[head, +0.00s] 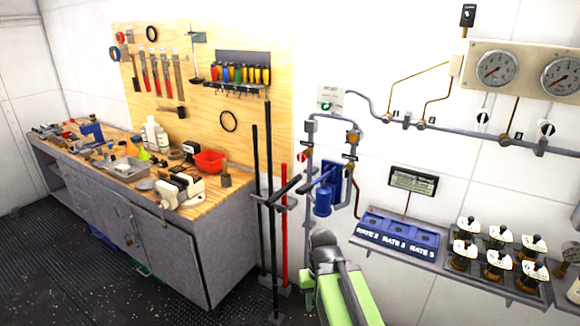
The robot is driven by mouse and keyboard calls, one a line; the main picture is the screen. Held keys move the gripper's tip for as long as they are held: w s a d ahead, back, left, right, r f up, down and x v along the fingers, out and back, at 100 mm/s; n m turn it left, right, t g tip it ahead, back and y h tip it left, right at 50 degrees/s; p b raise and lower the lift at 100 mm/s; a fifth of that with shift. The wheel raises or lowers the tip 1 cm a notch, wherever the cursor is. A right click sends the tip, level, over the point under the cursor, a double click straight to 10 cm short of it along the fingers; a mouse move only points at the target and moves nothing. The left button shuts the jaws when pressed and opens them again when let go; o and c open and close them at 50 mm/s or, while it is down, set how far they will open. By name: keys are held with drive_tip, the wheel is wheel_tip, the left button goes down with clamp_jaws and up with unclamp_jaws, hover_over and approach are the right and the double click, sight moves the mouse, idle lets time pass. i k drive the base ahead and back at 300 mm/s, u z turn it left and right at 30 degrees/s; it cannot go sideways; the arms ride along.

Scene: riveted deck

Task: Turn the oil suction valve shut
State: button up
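I cannot tell for sure which fitting is the oil suction valve, as no label for it is readable. A blue pump-like unit (324,197) hangs on the wall right of centre, with grey pipes around it. A small red valve handle (303,157) sits on the pipe at its upper left. A dark fitting (350,157) is on the pipe at its upper right. My green arm rises from the bottom edge. My gripper (324,243) appears as a grey and dark end just below the blue unit, apparently pointing away. Its fingers are not clear.
A workbench (235,180) with tools and a red bin (209,162) stands left. Tall bars (268,190) stand in a rack beside it. A shelf with a blue tray (398,232) and several bottles (500,258) is right. Gauges (495,68) hang above. Dark floor is clear at lower left.

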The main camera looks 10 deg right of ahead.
sight(302, 157)
drive_tip(key=z, duration=0.1)
drive_tip(key=i, duration=0.9)
drive_tip(key=u, duration=3.05)
drive_tip(key=k, duration=0.95)
drive_tip(key=z, duration=0.9)
drive_tip(key=i, duration=1.05)
drive_tip(key=u, duration=0.15)
